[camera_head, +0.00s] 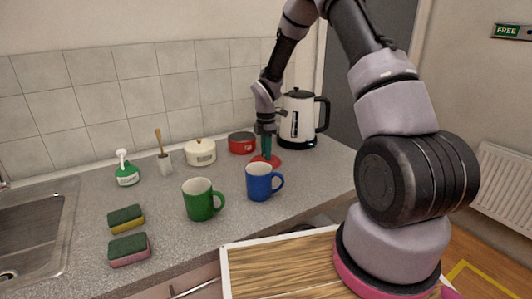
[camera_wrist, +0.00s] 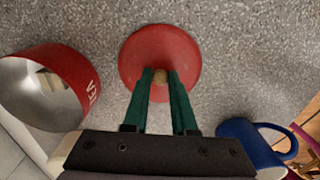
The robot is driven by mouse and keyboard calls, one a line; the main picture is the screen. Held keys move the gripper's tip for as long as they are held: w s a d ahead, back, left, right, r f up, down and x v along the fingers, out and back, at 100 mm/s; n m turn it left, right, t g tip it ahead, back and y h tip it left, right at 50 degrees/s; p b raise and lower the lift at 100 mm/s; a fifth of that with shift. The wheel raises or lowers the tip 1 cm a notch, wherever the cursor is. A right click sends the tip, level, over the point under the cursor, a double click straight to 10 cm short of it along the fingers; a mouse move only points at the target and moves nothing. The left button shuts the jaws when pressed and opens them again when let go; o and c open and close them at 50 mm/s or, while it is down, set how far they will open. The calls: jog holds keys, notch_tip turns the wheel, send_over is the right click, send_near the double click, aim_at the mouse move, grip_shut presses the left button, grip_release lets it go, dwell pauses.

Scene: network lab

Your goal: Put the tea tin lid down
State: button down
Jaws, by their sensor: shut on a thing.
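The tea tin lid is a round red disc with a small tan knob; it shows in the wrist view (camera_wrist: 138,52) and in the head view (camera_head: 275,162). My gripper (camera_wrist: 160,76) is shut on the lid's knob, its green fingers pointing down from above; it also shows in the head view (camera_head: 266,153). The lid is level and at or just above the counter; I cannot tell whether it touches. The red tea tin (camera_head: 241,144) stands open, left of the lid; its open mouth and lettering show in the wrist view (camera_wrist: 77,72).
A blue mug (camera_head: 259,186) stands close in front of the lid. A white and black kettle (camera_head: 297,122) is behind right. A cream lidded pot (camera_head: 201,155) and green mug (camera_head: 198,204) stand left. The grey counter (camera_head: 315,172) is clear to the lid's right.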

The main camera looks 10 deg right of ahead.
jog(key=c, duration=0.7)
grip_release()
jog(key=shift+f, duration=0.15)
jog(key=s+d+r+m+t, duration=0.1)
jog(key=s+r+m, duration=0.15)
jog(key=r, duration=0.85)
jog(key=s+d+r+m, duration=0.1)
jog(key=s+r+m, duration=0.15)
jog(key=r, duration=0.85)
jog(key=s+d+r+m+t, duration=0.1)
jog(key=s+r+m+t, duration=0.1)
jog(key=s+r+m, duration=0.3)
jog(key=s+d+r+m+t+y, duration=0.1)
jog(key=s+r+m+t, duration=0.1)
jog(key=s+r+m, duration=0.3)
jog(key=s+d+r+m+t+y, duration=0.1)
jog(key=s+r+m, duration=0.4)
jog(key=s+m, duration=0.5)
jog(key=shift+s+d+r+m+t, duration=0.1)
jog(key=shift+s+d+m+t, duration=0.1)
jog(key=shift+s, duration=0.65)
jog(key=shift+s+d+r+m+t, duration=0.1)
jog(key=shift+s+t, duration=0.1)
jog(key=shift+s, duration=0.65)
jog(key=shift+s+d+m+t, duration=0.1)
jog(key=shift+s+t, duration=0.1)
jog(key=shift+s, duration=0.65)
